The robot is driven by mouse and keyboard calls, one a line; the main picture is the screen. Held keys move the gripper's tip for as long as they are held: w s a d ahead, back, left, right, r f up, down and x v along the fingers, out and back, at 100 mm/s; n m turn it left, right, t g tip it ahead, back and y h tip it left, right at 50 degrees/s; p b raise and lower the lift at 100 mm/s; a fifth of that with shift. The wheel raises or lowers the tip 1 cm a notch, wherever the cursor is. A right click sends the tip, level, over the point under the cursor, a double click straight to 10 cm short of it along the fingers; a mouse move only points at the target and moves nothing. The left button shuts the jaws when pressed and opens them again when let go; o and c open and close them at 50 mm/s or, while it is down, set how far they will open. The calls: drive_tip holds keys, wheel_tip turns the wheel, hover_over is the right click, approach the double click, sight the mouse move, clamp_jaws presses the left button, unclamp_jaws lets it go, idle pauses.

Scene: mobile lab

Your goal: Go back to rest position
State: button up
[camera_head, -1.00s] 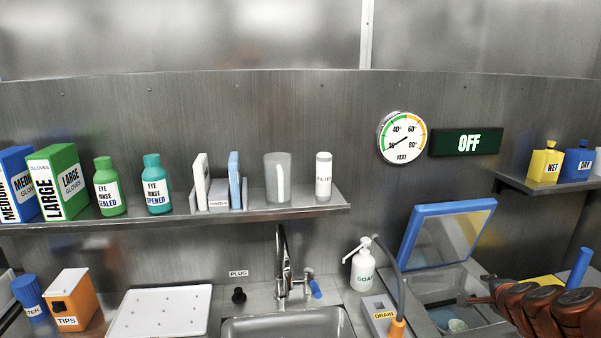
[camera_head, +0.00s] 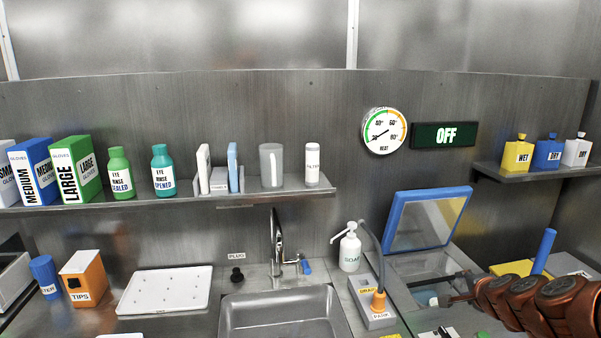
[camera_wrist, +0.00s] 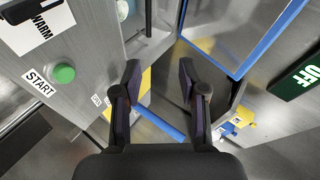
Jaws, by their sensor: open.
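My gripper (camera_wrist: 160,85) is open and empty in the wrist view, its two dark fingers spread apart. In the head view my copper-coloured arm reaches in from the lower right, and the gripper end (camera_head: 455,299) is over the box with the raised blue-framed lid (camera_head: 397,222). In the wrist view the fingers are in front of a blue bar (camera_wrist: 160,124) and part of the blue lid frame (camera_wrist: 243,65). I cannot tell whether the fingers touch anything.
A green START button (camera_wrist: 64,73) is left of my gripper in the wrist view. The sink (camera_head: 280,318), soap bottle (camera_head: 350,250) and drain block (camera_head: 374,312) are left of my arm. A shelf (camera_head: 250,197) with gloves and bottles runs along the wall. The OFF sign (camera_head: 425,135) is above the lid.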

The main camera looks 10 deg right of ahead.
drive_tip(key=w+a+r+n+g+y, duration=0.15)
drive_tip(key=a+n+y, duration=0.35)
drive_tip(key=a, duration=1)
drive_tip(key=s+a+n+g+y, duration=0.1)
drive_tip(key=s+a+n+g, duration=0.2)
drive_tip(key=a, duration=0.4)
drive_tip(key=s+a+n, duration=0.3)
drive_tip(key=s+a, duration=0.1)
drive_tip(key=a, duration=0.2)
drive_tip(key=s+a+n+g+h, duration=0.1)
drive_tip(key=s+a+n+g, duration=0.2)
drive_tip(key=s, duration=1)
drive_tip(key=s+a+n+g+h+p, duration=0.1)
drive_tip(key=s+a+n+g, duration=0.2)
drive_tip(key=s, duration=1)
drive_tip(key=shift+r+n+g, duration=0.4)
drive_tip(key=shift+n+g, duration=0.4)
drive_tip(key=shift+g, duration=0.25)
